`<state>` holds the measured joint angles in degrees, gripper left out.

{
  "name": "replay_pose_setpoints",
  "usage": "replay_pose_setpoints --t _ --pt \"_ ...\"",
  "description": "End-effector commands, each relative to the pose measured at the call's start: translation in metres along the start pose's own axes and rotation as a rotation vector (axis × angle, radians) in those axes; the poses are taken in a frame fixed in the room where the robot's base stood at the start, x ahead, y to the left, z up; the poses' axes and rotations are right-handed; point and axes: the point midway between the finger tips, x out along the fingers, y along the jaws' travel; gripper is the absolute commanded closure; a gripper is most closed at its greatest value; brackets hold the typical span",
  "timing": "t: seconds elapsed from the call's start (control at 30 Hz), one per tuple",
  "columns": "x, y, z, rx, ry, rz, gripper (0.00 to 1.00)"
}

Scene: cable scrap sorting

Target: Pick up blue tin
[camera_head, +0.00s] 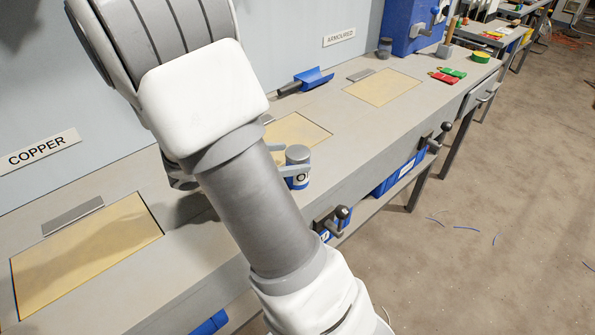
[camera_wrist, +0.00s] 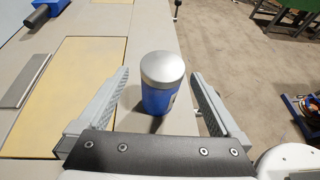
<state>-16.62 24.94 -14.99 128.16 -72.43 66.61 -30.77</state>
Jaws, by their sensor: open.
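The blue tin (camera_wrist: 160,98) with a silver lid stands upright on the bench in the wrist view, near the bench's front edge. My gripper (camera_wrist: 163,85) is open, with one finger to the left of the tin and one to the right, and a gap shows on both sides. In the head view the tin (camera_head: 297,180) stands beside a yellow panel, and my arm hides part of the bench around it. Grey finger parts (camera_head: 290,170) show next to the tin there.
Yellow panels are set in the bench (camera_head: 335,165), one under the COPPER sign (camera_head: 43,150). A blue machine (camera_head: 405,28), red and green items (camera_head: 448,75) and a yellow-green roll (camera_head: 481,57) are farther right. Vices (camera_head: 333,220) project from the front edge.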

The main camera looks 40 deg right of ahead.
Motion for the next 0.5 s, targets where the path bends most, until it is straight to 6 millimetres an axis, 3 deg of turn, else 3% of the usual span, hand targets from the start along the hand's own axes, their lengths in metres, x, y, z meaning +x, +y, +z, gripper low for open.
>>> replay_pose_setpoints --t 0.23,0.5 --pt "0.019 -0.001 -0.003 0.0 0.0 -0.003 0.0" --pt "0.057 -0.004 -0.007 0.002 0.001 -0.004 0.0"
